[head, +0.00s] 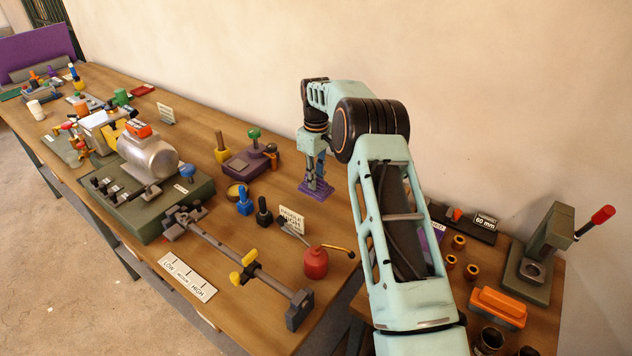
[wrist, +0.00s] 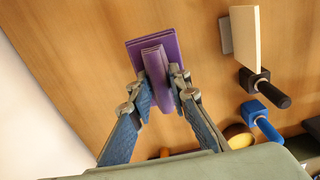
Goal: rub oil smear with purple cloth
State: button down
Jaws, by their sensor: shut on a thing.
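The purple cloth (head: 316,188) is a flat pad with a raised grip along its middle. It is at the wooden table surface, near the wall side, in the head view. In the wrist view the purple cloth (wrist: 135,50) lies flat-side down, and my gripper (wrist: 161,80) is shut on its raised grip, one finger on each side. In the head view my gripper (head: 315,170) points straight down onto it. I cannot tell whether the cloth touches the wood. I see no oil smear in either view; it may be under the cloth or behind my arm.
A sign (head: 291,217) and red oil can (head: 316,262) are nearer. Bare wood surrounds the cloth.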

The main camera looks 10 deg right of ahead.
jog(key=shift+r, duration=0.2)
jog(key=shift+r+p, duration=1.05)
jog(key=shift+r, duration=0.5)
jog(key=shift+s, duration=0.1)
